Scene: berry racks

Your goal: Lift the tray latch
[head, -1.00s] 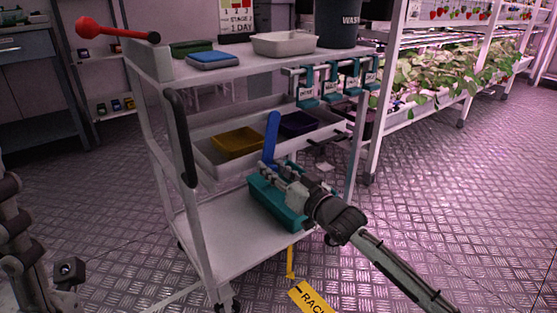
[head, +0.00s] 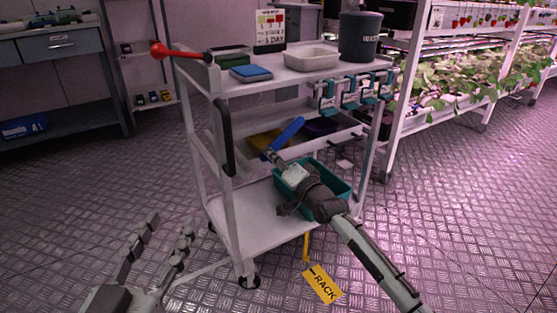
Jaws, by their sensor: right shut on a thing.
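The blue latch lever (head: 288,132) is on the cart's middle tray, in front of a yellow bin (head: 258,139). It is tilted, its upper end to the right. My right gripper (head: 272,156) is shut on its lower end; the fingertips are small and partly hidden against it. The middle tray (head: 233,161) is grey-white, and the yellow bin and a dark purple bin (head: 320,126) sit in it. My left gripper (head: 163,243) is open and empty, low at the left in front of the cart.
A teal bin (head: 340,183) stands on the lower shelf behind my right arm. The cart (head: 228,220) has a black upright handle (head: 224,137) and a red-knobbed lever (head: 180,52). A yellow rack tag (head: 322,284) hangs below. Floor at left is clear.

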